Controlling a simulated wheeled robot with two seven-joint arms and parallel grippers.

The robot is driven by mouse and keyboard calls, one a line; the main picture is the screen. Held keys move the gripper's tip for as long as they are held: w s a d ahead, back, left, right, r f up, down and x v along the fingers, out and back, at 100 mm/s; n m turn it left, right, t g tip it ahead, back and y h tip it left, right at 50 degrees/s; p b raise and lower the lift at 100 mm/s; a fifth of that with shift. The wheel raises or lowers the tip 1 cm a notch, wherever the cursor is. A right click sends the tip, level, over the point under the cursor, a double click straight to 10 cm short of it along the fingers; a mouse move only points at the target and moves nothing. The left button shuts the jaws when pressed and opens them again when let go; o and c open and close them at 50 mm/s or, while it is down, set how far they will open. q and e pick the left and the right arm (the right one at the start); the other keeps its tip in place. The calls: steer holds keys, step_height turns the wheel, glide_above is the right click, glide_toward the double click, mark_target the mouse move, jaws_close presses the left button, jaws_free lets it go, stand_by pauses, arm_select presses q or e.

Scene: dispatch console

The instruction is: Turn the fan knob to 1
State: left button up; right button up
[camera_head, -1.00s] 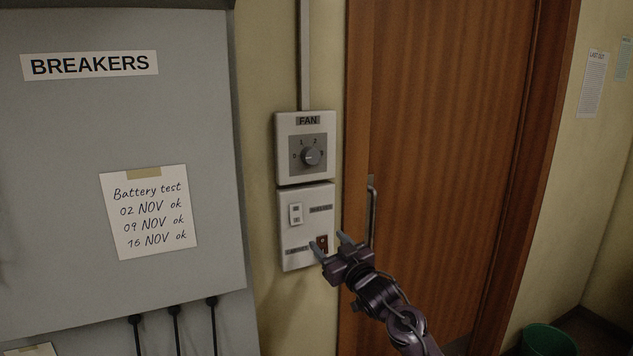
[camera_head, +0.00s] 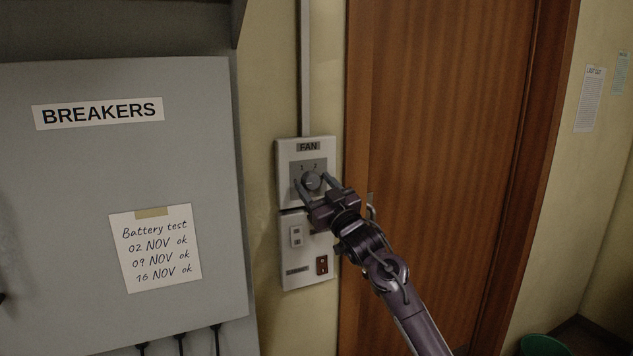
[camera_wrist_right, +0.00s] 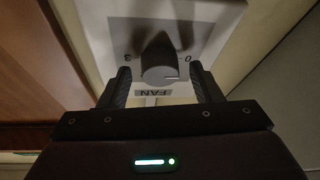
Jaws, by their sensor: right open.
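The fan knob (camera_head: 312,180) is a round grey dial on the panel marked FAN (camera_head: 287,160). In the head view the 1 and 2 show above it. In the right wrist view the knob (camera_wrist_right: 158,62) appears upside down, with a pale line on its side toward the 0. I cannot tell exactly which number it marks. My right gripper (camera_head: 314,184) is open at the knob. In the right wrist view its fingers (camera_wrist_right: 161,83) stand one on each side of the knob, with gaps visible. My left gripper is not in view.
The breaker cabinet (camera_head: 75,190) stands at left. A wooden door (camera_head: 440,120) with a handle is at right. A green bin (camera_head: 543,346) is lower right.

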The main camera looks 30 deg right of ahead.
steer(key=c, duration=1)
steer(key=shift+f+m, duration=0.1)
steer(key=shift+m, duration=0.4)
steer(key=m+h+b, duration=0.1)
steer(key=m, duration=0.1)
steer(key=shift+a+m+h, duration=0.1)
steer(key=shift+m+h, duration=0.2)
steer(key=shift+m, duration=0.1)
steer(key=m+h, duration=0.2)
steer(key=m, duration=0.2)
steer(key=shift+w+a, duration=0.1)
steer(key=m+h, duration=0.1)
steer(key=m, duration=0.2)
steer(key=m+g+h+b, duration=0.1)
steer(key=m+h, duration=0.1)
steer(key=m, duration=0.1)
steer(key=shift+a+h, duration=0.15)
steer(key=shift+h, duration=0.15)
steer(key=shift+m+g+h, duration=0.5)
steer(key=shift+m+h, duration=0.2)
steer(key=shift+m, duration=1)
